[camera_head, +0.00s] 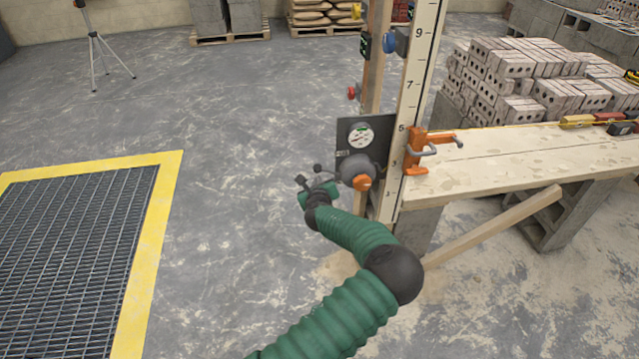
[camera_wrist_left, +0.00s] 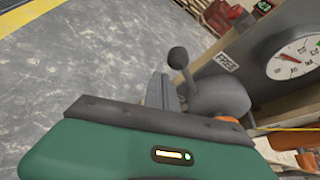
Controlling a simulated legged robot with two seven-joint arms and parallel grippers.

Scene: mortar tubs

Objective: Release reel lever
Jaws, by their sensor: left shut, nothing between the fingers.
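The grey reel (camera_head: 352,166) is mounted on a dark panel (camera_head: 347,128) on the wooden post. Its lever is a short rod with a dark ball knob (camera_head: 317,168), pointing left; the knob also shows in the left wrist view (camera_wrist_left: 178,57). Beside it there, the panel label (camera_wrist_left: 227,62) reads "FREE". An orange part (camera_head: 362,182) is on the reel's front. My left gripper (camera_head: 303,182) is shut and empty, just left of and below the knob. In the left wrist view its fingers (camera_wrist_left: 158,92) are close beside the lever; I cannot tell whether they touch. My right gripper is not in view.
A round gauge (camera_head: 360,135) sits above the reel. A tall measuring staff (camera_head: 412,90) and an orange clamp (camera_head: 416,152) stand at the right, by a plank bench (camera_head: 510,155). A yellow-edged floor grate (camera_head: 75,245) is at the left. The floor between is clear.

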